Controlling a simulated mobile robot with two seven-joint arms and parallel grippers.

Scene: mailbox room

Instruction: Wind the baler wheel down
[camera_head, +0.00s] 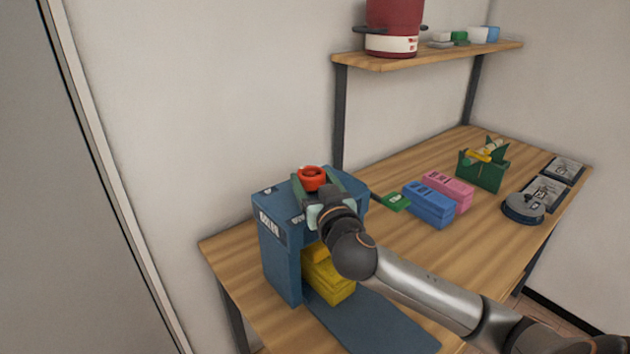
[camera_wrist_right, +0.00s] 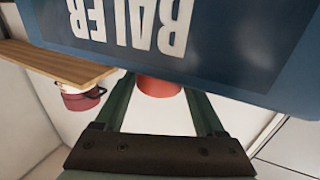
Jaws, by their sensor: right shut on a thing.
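The blue baler (camera_head: 281,251) stands at the near left end of the wooden table, and its lettered face fills the top of the right wrist view (camera_wrist_right: 215,45). Its red wheel (camera_head: 312,178) sits on top, and part of it shows between my fingers in the wrist view (camera_wrist_right: 159,87). My right gripper (camera_head: 315,187) reaches over the baler's top with its fingers on either side of the wheel, shut on it. Yellow blocks (camera_head: 331,279) lie inside the baler's opening, partly hidden by my right arm. My left gripper is not in view.
Blue (camera_head: 428,204) and pink (camera_head: 449,191) bundles, a green card (camera_head: 396,202), a green box (camera_head: 483,171) and a round grey device (camera_head: 523,208) occupy the table's right part. A shelf (camera_head: 430,57) with a red pot (camera_head: 393,27) hangs above.

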